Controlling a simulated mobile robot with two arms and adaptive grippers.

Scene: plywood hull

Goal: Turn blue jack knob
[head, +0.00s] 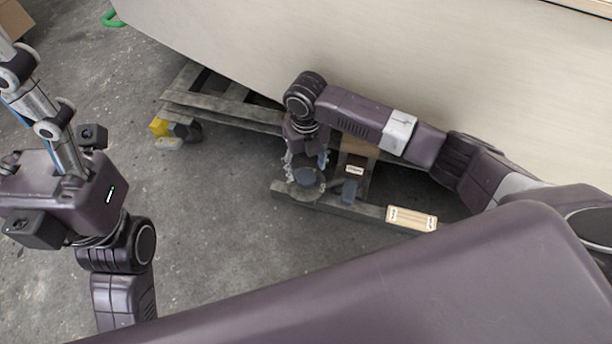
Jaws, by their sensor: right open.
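My left gripper (60,150) is raised at the left edge, far from the knob. Its fingers are partly cut off by the frame, and their opening is unclear.
The large pale plywood hull (400,60) hangs over the back and right, close behind my right arm. A grey wooden cradle (225,105) with a yellow-and-black caster (175,130) stands behind. A pale wooden block (412,218) lies at the bar's right end. Floor on the left is clear.

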